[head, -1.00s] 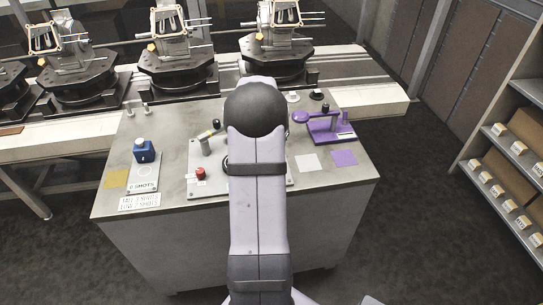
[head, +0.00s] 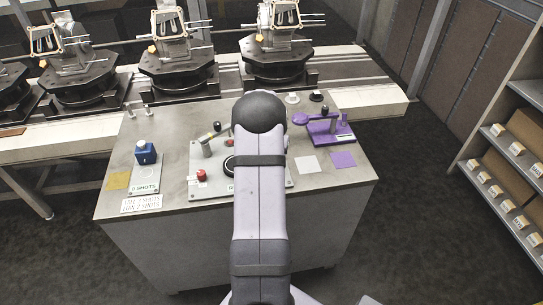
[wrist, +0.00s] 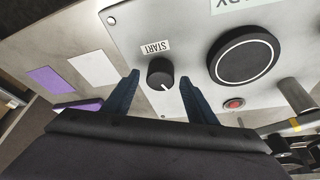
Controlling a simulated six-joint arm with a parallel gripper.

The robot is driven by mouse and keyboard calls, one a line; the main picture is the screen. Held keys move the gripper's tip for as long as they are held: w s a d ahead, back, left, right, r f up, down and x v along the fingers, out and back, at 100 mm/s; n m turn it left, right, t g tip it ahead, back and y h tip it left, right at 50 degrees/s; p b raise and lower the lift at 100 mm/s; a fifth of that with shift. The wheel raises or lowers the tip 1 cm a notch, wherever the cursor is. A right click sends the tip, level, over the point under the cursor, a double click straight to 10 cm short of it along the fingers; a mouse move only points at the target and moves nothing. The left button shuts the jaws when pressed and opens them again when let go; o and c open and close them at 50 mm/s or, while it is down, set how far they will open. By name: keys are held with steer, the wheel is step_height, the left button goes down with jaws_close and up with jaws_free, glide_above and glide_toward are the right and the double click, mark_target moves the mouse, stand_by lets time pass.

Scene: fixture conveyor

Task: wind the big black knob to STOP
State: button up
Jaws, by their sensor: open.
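In the wrist view a big round black knob (wrist: 243,60) with a pale ring lies flat on the light panel, right of centre. The pointer line faces down in the picture. No STOP label is readable. In the head view my arm hides the gripper and much of the panel; a black round edge (head: 230,165) shows beside it.
A red button (wrist: 234,104) and a grey lever post (wrist: 296,97) stand near the big knob. In the head view a blue block (head: 145,152) stands at the bench's left and a purple fixture (head: 328,128) at its right. A conveyor with machine castings runs behind.

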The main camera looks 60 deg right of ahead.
steer(key=shift+w+d+f, duration=0.1)
steer(key=shift+d+f, duration=0.15)
steer(key=shift+f, duration=0.45)
steer(key=c, duration=1.1)
steer(key=shift+o, duration=0.2)
steer(key=shift+f, duration=0.1)
steer(key=shift+b, duration=0.5)
